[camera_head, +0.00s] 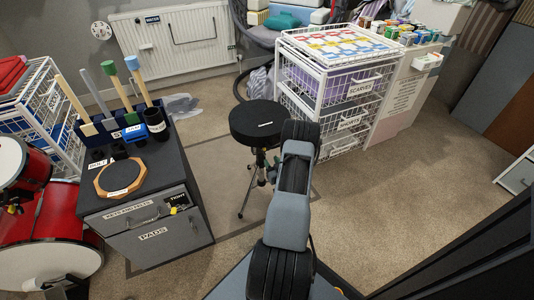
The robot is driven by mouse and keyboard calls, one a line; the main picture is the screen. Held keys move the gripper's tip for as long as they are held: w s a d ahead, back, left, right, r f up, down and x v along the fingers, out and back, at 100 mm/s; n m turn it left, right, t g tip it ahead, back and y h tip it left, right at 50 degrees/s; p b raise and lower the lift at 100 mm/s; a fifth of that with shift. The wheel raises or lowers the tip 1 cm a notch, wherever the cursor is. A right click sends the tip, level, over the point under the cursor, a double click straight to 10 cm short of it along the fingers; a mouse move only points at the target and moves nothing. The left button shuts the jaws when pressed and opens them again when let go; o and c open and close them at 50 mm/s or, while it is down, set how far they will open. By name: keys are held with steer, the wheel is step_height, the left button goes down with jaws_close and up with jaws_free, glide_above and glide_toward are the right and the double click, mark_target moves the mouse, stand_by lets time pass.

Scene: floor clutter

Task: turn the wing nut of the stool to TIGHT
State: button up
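The stool (258,124) has a round black seat with a small white label and stands upright on thin metal legs, just left of my arm. Part of its post and legs shows below the seat, beside my arm. I cannot make out the wing nut or which way it points; my arm may cover that side. My arm rises from the bottom middle in front of the stool, and its end hides my gripper, so I cannot see the fingers.
Red drums (55,215) are further left. A white wire-basket unit (335,95) stands behind right. Carpet (410,180) is clear at right.

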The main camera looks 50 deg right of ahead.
steer(key=p+v, duration=0.1)
steer(key=v, duration=0.5)
steer(key=shift+s, duration=0.1)
stand_by(0.5)
